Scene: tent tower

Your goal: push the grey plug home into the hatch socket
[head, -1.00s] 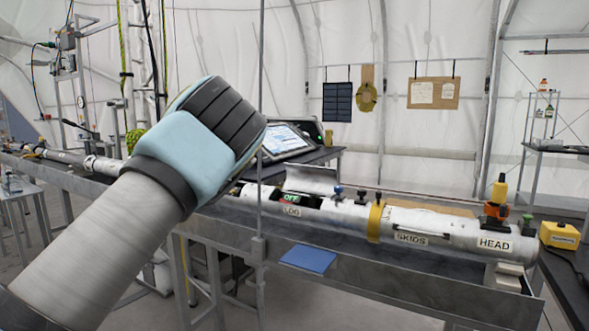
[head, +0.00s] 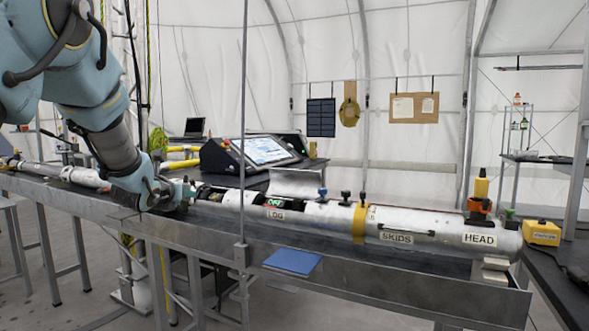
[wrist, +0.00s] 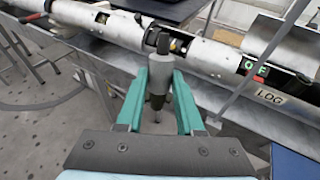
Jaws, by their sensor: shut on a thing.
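The grey plug (wrist: 161,68) is held between the green fingers of my gripper (wrist: 160,82) in the wrist view, its narrow dark end pointing at the tube. My gripper is shut on it. That end overlaps the open hatch (wrist: 176,45) in the silver tube; I cannot tell whether it is inside the socket or just in front of it. The socket itself is not clearly visible. In the head view my gripper (head: 180,191) is at the tube's near side, left of the LOG section, and the plug cannot be made out there.
The long silver tube (head: 325,217) lies along a metal bench (head: 400,270). A lit green display (head: 275,201) and a raised cover (head: 297,183) are right of my gripper. A console with a screen (head: 262,150) stands behind. A thin vertical pole (head: 243,100) stands in front of the tube.

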